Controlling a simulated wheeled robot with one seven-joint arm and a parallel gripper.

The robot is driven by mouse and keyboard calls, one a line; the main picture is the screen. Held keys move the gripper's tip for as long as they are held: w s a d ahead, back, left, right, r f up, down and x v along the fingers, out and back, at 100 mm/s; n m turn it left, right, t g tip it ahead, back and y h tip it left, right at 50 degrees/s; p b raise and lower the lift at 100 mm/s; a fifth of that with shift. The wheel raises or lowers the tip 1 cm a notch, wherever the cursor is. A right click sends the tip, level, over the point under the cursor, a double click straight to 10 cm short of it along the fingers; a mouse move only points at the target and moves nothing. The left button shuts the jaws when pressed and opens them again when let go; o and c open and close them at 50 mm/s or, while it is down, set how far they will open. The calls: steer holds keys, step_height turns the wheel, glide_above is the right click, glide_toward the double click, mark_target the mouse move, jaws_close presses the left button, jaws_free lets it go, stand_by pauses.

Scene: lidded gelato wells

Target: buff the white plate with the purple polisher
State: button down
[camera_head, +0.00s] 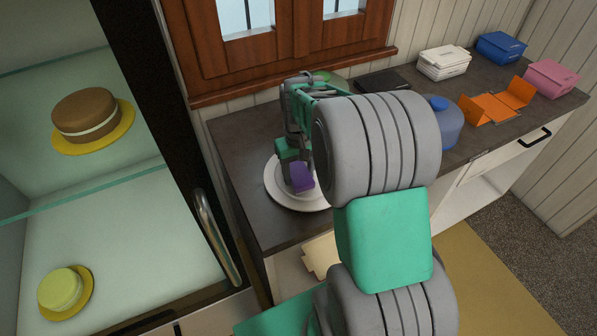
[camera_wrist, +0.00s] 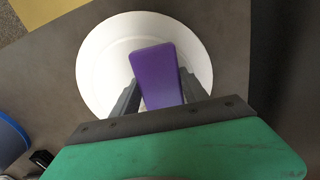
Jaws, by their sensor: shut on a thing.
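The white plate (camera_head: 275,191) lies on the dark countertop, near its left end. It also shows in the wrist view (camera_wrist: 97,60), round and flat. The purple polisher (camera_head: 301,177) is a block held over the plate; it fills the middle of the wrist view (camera_wrist: 155,75). My gripper (camera_wrist: 152,97) is shut on the polisher, one finger on each side. In the head view my gripper (camera_head: 298,165) points down over the plate. The polisher is at or just above the plate's surface; I cannot tell whether they touch. My arm hides the plate's right side.
On the counter to the right are a blue round container (camera_head: 447,122), an open orange box (camera_head: 496,103), and white (camera_head: 443,63), blue (camera_head: 501,46) and pink (camera_head: 551,79) boxes. A dark flat item (camera_head: 383,81) lies behind. A glass-shelved cabinet (camera_head: 120,190) with hats stands left.

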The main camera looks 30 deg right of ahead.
steer(key=shift+f+b, duration=0.45)
steer(key=shift+f, duration=0.2)
steer(key=c, duration=0.5)
jaws_free()
steer(key=shift+c, duration=0.6)
steer(key=shift+c, duration=1)
steer(key=shift+r, duration=0.15)
steer(key=shift+r+p, duration=0.4)
steer(key=shift+p, duration=0.05)
steer(key=shift+c, duration=0.4)
